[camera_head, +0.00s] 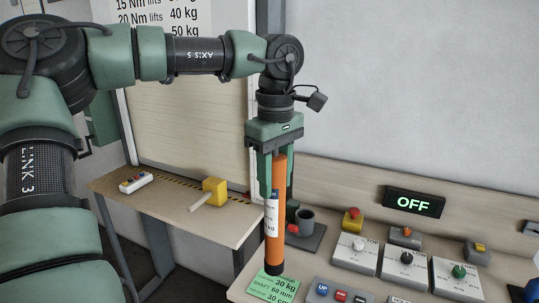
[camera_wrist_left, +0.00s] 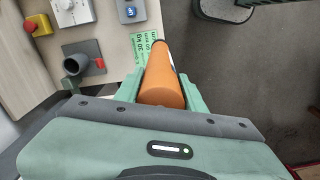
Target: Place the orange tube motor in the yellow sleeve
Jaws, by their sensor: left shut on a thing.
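My left gripper (camera_head: 277,196) is shut on the orange tube motor (camera_head: 275,242), a long upright cylinder with a white label and a dark lower end. The motor hangs over the near bench edge, above or in front of a green card. In the left wrist view the motor (camera_wrist_left: 163,82) sits between the fingers (camera_wrist_left: 160,94). I see no clear yellow sleeve. A dark grey open cup on a flat base (camera_head: 305,221), with a red lever, stands just behind and right of the motor; it also shows in the wrist view (camera_wrist_left: 83,58). My right gripper is out of view.
A yellow mallet-like thing (camera_head: 214,191) and a remote box (camera_head: 136,182) lie on the left shelf. The green card (camera_head: 273,286), switch boxes (camera_head: 355,252), a red button (camera_head: 352,219) and a lit OFF sign (camera_head: 414,202) occupy the right bench. A gap separates shelf and bench.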

